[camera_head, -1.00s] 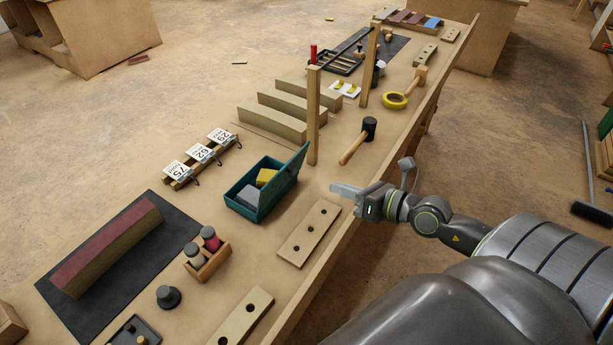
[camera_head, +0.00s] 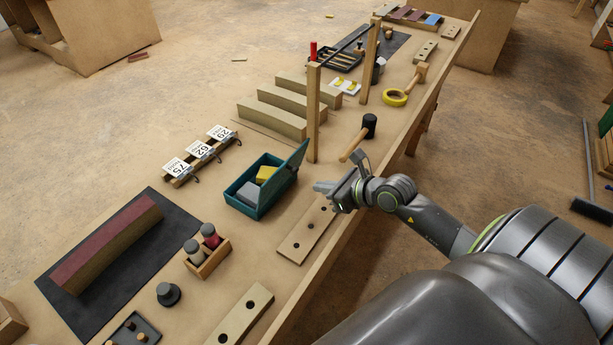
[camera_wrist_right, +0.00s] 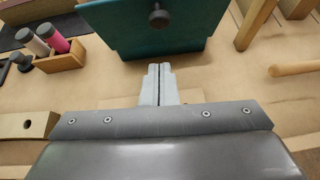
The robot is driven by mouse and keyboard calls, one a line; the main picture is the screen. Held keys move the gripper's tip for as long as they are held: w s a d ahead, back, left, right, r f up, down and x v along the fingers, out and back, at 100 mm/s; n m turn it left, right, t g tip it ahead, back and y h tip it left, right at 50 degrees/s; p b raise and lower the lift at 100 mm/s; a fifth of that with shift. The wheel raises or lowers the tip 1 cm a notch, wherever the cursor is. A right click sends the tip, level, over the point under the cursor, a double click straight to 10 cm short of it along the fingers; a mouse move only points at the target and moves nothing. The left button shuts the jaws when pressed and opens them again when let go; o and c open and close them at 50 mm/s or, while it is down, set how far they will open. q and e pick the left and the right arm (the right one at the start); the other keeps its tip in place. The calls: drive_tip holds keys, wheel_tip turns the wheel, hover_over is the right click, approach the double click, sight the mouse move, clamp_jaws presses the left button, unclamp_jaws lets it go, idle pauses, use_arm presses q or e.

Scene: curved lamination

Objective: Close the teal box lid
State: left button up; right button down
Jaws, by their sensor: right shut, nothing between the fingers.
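The teal box (camera_head: 247,201) stands on the workbench with its lid (camera_head: 293,168) raised and leaning toward the right side. A grey block and a yellow block (camera_head: 266,174) lie inside it. In the right wrist view the lid (camera_wrist_right: 150,35) shows its outer face with a dark round knob (camera_wrist_right: 159,18). My right gripper (camera_head: 322,187) is shut and empty, just right of the lid and apart from it. Its fingertips (camera_wrist_right: 159,70) point at the lid in the right wrist view. My left gripper is not in view.
A drilled wooden strip (camera_head: 305,232) lies below my right gripper. A mallet (camera_head: 361,136) lies behind it, and a wooden post (camera_head: 313,115) stands just beyond the lid. A holder with two bottles (camera_head: 207,257) sits in front of the box.

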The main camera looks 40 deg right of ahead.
drive_tip(key=shift+w+a+r+p, duration=0.1)
drive_tip(key=shift+w+a+p, duration=0.2)
drive_tip(key=shift+w, duration=0.55)
drive_tip(key=shift+w+a+f+p, duration=0.1)
drive_tip(key=shift+w+a+p, duration=0.2)
drive_tip(key=shift+w, duration=0.5)
drive_tip(key=shift+w+a+r+p, duration=0.1)
drive_tip(key=shift+w+a+p, duration=0.2)
drive_tip(key=shift+w, duration=0.55)
